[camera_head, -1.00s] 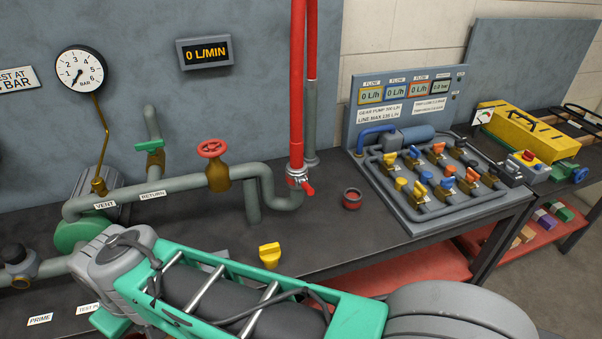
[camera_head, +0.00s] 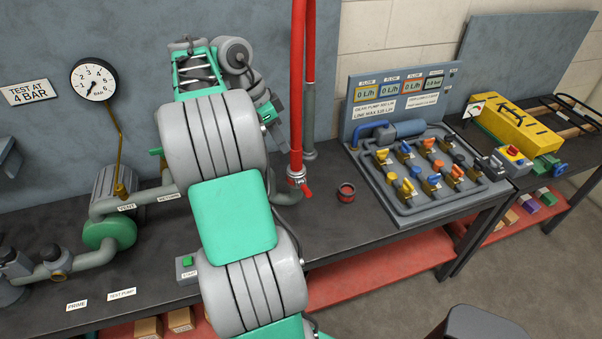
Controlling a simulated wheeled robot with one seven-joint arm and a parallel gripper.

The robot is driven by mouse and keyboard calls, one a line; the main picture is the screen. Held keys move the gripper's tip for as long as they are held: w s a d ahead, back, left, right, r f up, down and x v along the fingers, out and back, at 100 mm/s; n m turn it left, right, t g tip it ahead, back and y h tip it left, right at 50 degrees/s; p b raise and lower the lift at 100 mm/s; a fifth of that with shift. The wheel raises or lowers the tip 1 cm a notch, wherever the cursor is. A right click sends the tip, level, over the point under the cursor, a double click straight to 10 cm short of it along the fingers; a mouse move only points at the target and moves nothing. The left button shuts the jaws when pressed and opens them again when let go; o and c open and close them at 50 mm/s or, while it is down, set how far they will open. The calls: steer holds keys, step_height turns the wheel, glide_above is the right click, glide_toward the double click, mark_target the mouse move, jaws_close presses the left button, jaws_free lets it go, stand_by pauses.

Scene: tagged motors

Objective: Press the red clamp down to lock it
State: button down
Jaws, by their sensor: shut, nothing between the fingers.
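The red clamp lever (camera_head: 306,190) sits on a silver clamp band (camera_head: 296,177) at the foot of the red hose (camera_head: 297,90). There the hose meets the grey bent pipe (camera_head: 288,196). The lever points down and to the right; whether it is locked is too small to tell. My arm rises in front of the bench, left of the clamp. My gripper (camera_head: 268,109) shows small and dark at the arm's far end, up and left of the clamp and apart from it. It is shut and empty.
A small red-rimmed cup (camera_head: 346,193) stands on the bench (camera_head: 325,235) right of the clamp. A valve panel (camera_head: 425,170) stands further right. A gauge (camera_head: 94,80) hangs on the left wall. My arm hides the middle of the pipework. Bench around the cup is clear.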

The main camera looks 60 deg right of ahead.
mark_target(306, 188)
steer(key=shift+f, duration=0.15)
steer(key=b+x, duration=0.1)
steer(key=x, duration=0.3)
steer(key=b+x, duration=0.1)
steer(key=x, duration=0.4)
steer(key=a+b+x, duration=0.1)
steer(key=b+x, duration=0.1)
steer(key=x, duration=0.2)
steer(key=shift+s+d+f, duration=0.1)
steer(key=shift+s+f, duration=0.15)
steer(key=shift+f, duration=0.1)
